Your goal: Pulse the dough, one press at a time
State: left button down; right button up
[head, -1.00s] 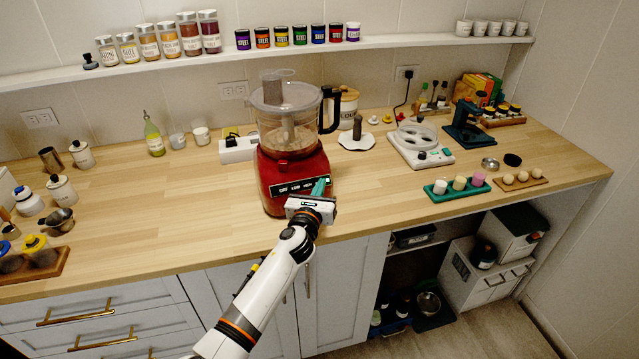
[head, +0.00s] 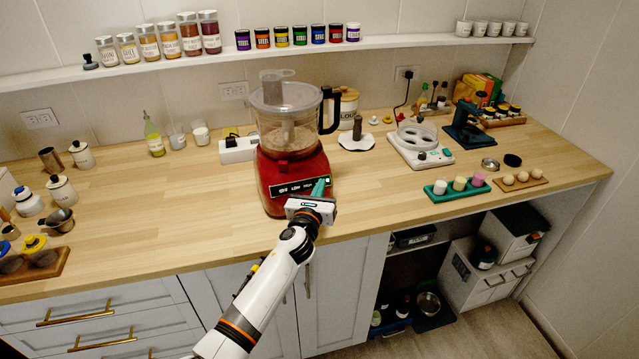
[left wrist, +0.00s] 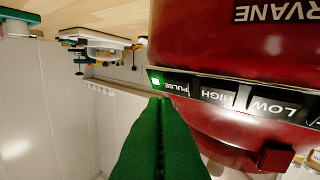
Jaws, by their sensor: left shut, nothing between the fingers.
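The red food processor (head: 291,178) stands on the wooden counter with a clear lidded bowl (head: 287,116) on top. Pale dough (head: 288,139) shows through the bowl wall. Its front panel has a row of black buttons; the PULSE button (left wrist: 177,86) is at one end, beside HIGH (left wrist: 214,97) and LOW (left wrist: 270,105) in the left wrist view, which is upside down. A small green light (left wrist: 155,80) glows by PULSE. My left gripper (head: 321,186) is shut and empty, its green fingertips (left wrist: 160,103) at the PULSE button, touching or nearly so. My right gripper is out of view.
A white scale-like device (head: 420,151) and a teal tray (head: 457,190) with small cups stand to the right. A white power strip (head: 238,150) lies behind on the left.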

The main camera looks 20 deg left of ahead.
pick_arm(q)
jog(key=shift+w+a+f, duration=0.1)
dwell(0.6)
jog(key=shift+w+a+f+b, duration=0.1)
jog(key=shift+w+a+b, duration=0.1)
jog(key=shift+b, duration=0.1)
jog(key=shift+w+a+f+b, duration=0.1)
jog(key=shift+w+f+b, duration=0.1)
jog(key=shift+b, duration=0.1)
dwell(0.5)
dwell(1.1)
jog(key=shift+s+d+r+p, duration=0.4)
jog(key=shift+s+p, duration=0.1)
jog(key=shift+p, duration=0.1)
jog(key=s+d+r+p, duration=0.1)
jog(key=p, duration=0.1)
jog(key=s+d+r+p, duration=0.1)
jog(key=s, duration=0.1)
jog(key=shift+s+d+r+p, duration=0.15)
jog(key=shift+d+r+p, duration=0.1)
jog(key=shift+r+p, duration=0.15)
